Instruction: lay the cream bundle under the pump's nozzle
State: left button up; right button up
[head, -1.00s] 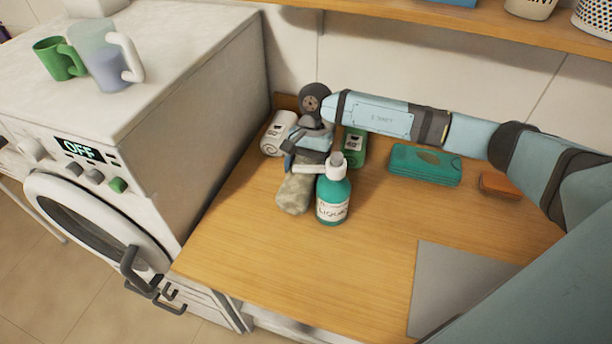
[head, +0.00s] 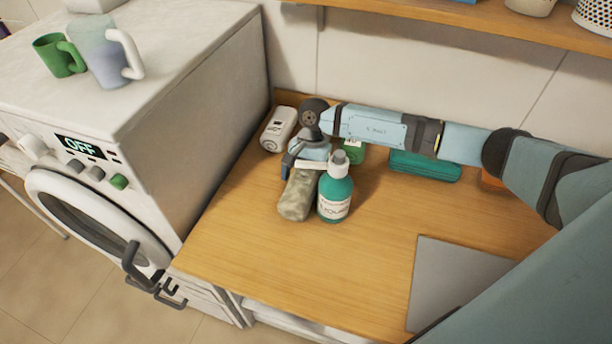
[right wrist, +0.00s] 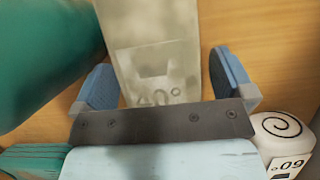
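The cream bundle (head: 296,195), a mottled greyish-beige roll, lies on the wooden counter directly left of the pump bottle. The pump (head: 335,193) is a teal bottle with a white head. Its white nozzle (head: 312,163) points left across the bundle's far part. My right gripper (head: 303,170) is at the bundle's far end. In the right wrist view the bundle (right wrist: 165,50), marked 40°, lies between the two blue fingers (right wrist: 165,82), with a visible gap on the right side. The far end is partly hidden by the gripper. My left gripper is not in view.
A white roll (head: 279,128) lies behind the gripper; its spiral end and 60 label show in the wrist view (right wrist: 278,130). A green bundle (head: 352,153) and a teal case (head: 424,166) lie partly behind my arm. A grey plate (head: 455,280) lies front right. The front-left counter is clear.

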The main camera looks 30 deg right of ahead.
jog(key=shift+r, duration=0.25)
jog(key=shift+w+d+r, duration=0.15)
jog(key=shift+r, duration=0.1)
jog(key=b+v, duration=0.2)
jog(key=v, duration=0.9)
jog(key=shift+r, duration=0.1)
